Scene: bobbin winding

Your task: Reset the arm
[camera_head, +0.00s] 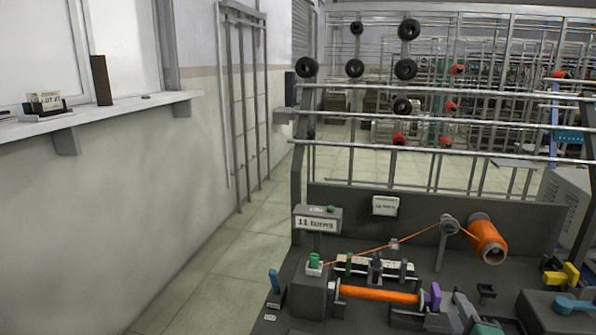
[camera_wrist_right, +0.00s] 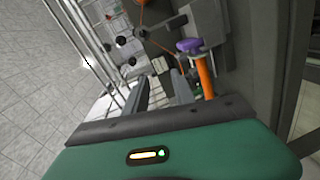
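My right gripper (camera_head: 440,312) is at the bottom of the head view, near the purple end piece (camera_head: 434,296). In the right wrist view its two grey fingers (camera_wrist_right: 158,88) stand apart with nothing held between them. An orange bobbin (camera_head: 380,294) lies level in the winder, its right end by the purple piece. The bobbin (camera_wrist_right: 206,76) and purple piece (camera_wrist_right: 188,45) show beside the fingers in the wrist view. An orange thread runs from the big orange spool (camera_head: 488,238) over a guide (camera_head: 448,225) to the green-topped post (camera_head: 314,262). My left gripper is not in view.
A blue lever (camera_head: 274,281) stands at the bench's left end. A yellow part (camera_head: 562,275) and a blue part (camera_head: 575,304) are at the right. A counter box (camera_head: 317,220) stands behind the winder. A rack with black and red spools rises behind. Left floor is clear.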

